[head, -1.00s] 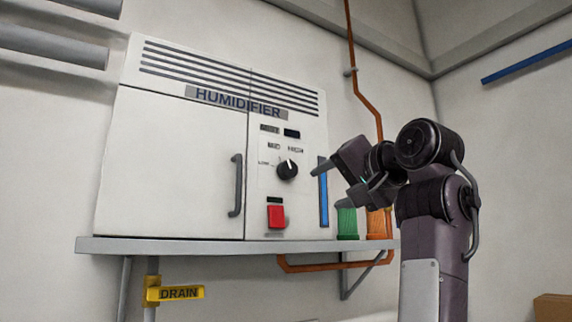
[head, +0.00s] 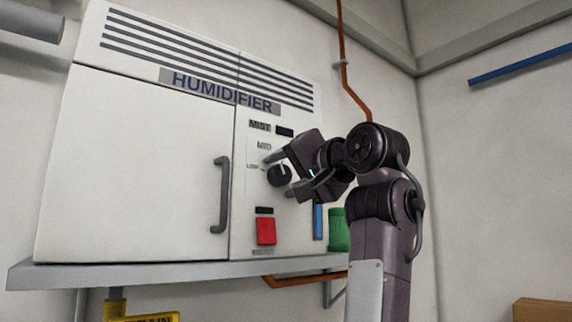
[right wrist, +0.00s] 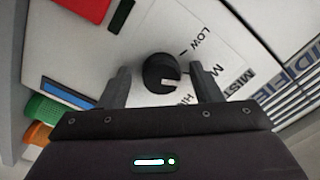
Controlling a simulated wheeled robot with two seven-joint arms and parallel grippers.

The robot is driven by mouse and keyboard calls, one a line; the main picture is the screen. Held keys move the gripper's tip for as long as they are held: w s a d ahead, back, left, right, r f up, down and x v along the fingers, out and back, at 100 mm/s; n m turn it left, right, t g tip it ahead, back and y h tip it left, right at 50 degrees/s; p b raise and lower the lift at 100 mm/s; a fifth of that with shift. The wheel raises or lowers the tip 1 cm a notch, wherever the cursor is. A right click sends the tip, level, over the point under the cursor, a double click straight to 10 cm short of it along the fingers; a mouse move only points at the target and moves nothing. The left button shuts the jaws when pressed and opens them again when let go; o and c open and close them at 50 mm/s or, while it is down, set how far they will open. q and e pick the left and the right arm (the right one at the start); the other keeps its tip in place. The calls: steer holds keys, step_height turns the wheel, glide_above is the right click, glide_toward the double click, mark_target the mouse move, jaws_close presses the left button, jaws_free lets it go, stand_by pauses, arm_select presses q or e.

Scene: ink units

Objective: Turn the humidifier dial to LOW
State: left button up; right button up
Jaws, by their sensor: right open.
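The humidifier (head: 140,150) is a white wall cabinet with a control panel on its right side. The dial's white mark points to the HIGH side, away from LOW. My right gripper (head: 281,174) is open, one finger on either side of the dial. In the right wrist view its fingers (right wrist: 162,82) show a gap to the dial on both sides. My left gripper is not in view.
A red switch (head: 266,231) sits below the dial and a blue strip (head: 318,222) to its right. A grey door handle (head: 221,195) stands out to the left. The cabinet rests on a grey shelf (head: 150,271); a green canister (head: 338,231) stands at its right.

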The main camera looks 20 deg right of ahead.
steer(key=shift+d, duration=0.1)
steer(key=shift+s+d, duration=0.1)
steer(key=shift+s, duration=0.15)
steer(key=shift+s+r, duration=0.1)
steer(key=shift+c, duration=0.9)
steer(key=c, duration=0.8)
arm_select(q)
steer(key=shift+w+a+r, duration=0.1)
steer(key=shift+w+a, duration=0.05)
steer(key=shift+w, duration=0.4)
